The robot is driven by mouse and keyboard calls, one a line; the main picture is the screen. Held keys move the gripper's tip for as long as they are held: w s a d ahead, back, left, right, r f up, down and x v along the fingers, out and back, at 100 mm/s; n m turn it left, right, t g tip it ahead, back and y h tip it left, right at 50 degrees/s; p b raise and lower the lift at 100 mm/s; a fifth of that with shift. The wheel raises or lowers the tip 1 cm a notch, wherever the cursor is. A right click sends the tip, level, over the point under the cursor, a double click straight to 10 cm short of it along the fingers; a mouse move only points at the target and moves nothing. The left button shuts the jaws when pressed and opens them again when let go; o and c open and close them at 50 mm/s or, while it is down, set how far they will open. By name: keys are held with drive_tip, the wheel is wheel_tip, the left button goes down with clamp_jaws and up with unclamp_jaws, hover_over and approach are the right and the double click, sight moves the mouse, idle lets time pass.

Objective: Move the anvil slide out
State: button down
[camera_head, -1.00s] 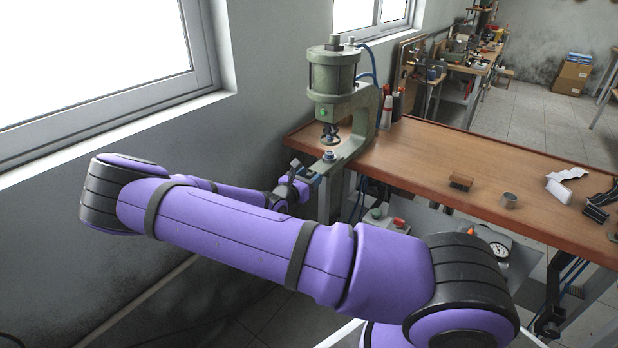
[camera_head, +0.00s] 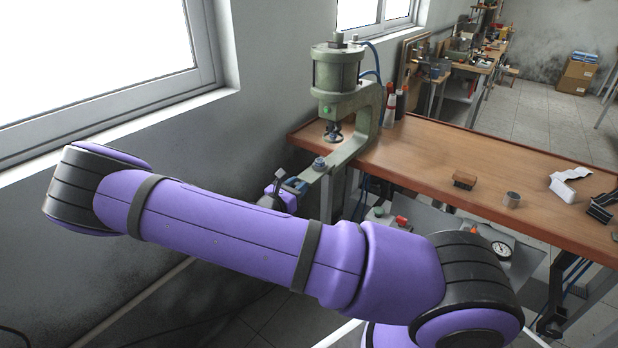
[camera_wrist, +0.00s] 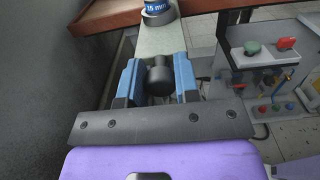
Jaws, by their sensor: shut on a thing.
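The green pneumatic press (camera_head: 368,100) stands at the far left end of the bench, with its ram above the lower arm. The anvil (camera_head: 319,163) sits on the pale grey-green slide and lies forward and left of the ram. In the wrist view the anvil (camera_wrist: 157,8) carries a blue "15 mm" label at the top of the slide (camera_wrist: 157,42). A dark round knob (camera_wrist: 159,78) is at the slide's near end. My gripper (camera_wrist: 158,75) has its blue fingers on both sides of the knob, shut on it. In the head view my gripper (camera_head: 293,184) is partly hidden behind my arm.
The wooden bench (camera_head: 440,158) runs right from the press, holding a brush (camera_head: 464,180) and a metal cup (camera_head: 511,200). A control box with green and red buttons (camera_wrist: 262,48) is below, right of the slide. The wall (camera_wrist: 45,70) is close on the left.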

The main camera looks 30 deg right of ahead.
drive_tip(key=v, duration=0.5)
drive_tip(key=shift+a, duration=0.1)
drive_tip(key=c, duration=0.9)
unclamp_jaws()
drive_tip(key=shift+o, duration=0.2)
drive_tip(key=v, duration=1)
drive_tip(key=shift+s+a, duration=0.2)
drive_tip(key=shift+a, duration=0.15)
